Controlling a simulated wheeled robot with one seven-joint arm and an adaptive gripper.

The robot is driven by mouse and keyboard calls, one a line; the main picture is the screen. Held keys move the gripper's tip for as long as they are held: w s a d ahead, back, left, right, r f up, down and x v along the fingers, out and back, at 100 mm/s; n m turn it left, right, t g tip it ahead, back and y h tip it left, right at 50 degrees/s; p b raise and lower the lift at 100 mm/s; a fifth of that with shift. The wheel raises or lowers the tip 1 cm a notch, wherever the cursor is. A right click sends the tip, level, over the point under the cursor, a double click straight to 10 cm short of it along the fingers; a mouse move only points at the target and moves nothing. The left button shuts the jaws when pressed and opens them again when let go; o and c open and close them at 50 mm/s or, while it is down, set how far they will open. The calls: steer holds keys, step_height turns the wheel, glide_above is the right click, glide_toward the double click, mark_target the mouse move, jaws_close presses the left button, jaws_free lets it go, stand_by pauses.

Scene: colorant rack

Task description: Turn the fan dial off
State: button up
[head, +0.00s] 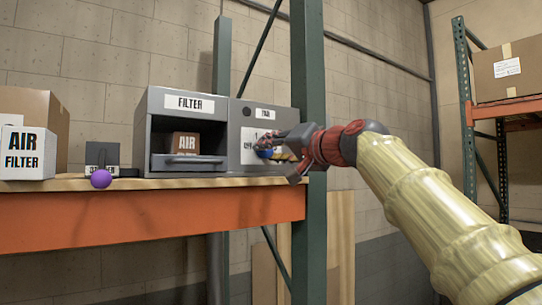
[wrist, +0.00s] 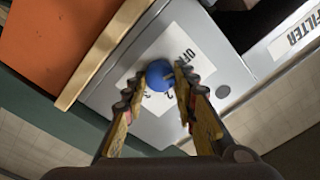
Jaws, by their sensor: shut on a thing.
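The blue round fan dial (wrist: 159,75) sits on a white label on the grey panel of the unit. The word OFF is printed just to the upper right of it in the wrist view, with other marks partly hidden below. My gripper (wrist: 157,80) has its two fingers on either side of the dial and is shut on it. In the head view my gripper (head: 270,150) reaches in from the right to the front of the grey FILTER and fan unit (head: 256,113), covering most of the dial. The dial's exact pointing direction is hard to tell.
The unit stands on an orange-beamed shelf (head: 150,218). A green post (head: 309,80) stands close beside my gripper. An open bay holds a brown AIR box (head: 184,146).

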steer(key=shift+w+f, duration=0.1)
steer(key=shift+f, duration=0.15)
stand_by(0.3)
steer(key=o, duration=0.8)
steer(key=shift+c, duration=0.2)
steer(key=o, duration=0.4)
steer(key=shift+r, duration=0.1)
steer(key=shift+c, duration=0.2)
steer(key=shift+o, duration=0.2)
steer(key=shift+r, duration=0.1)
steer(key=v, duration=1.2)
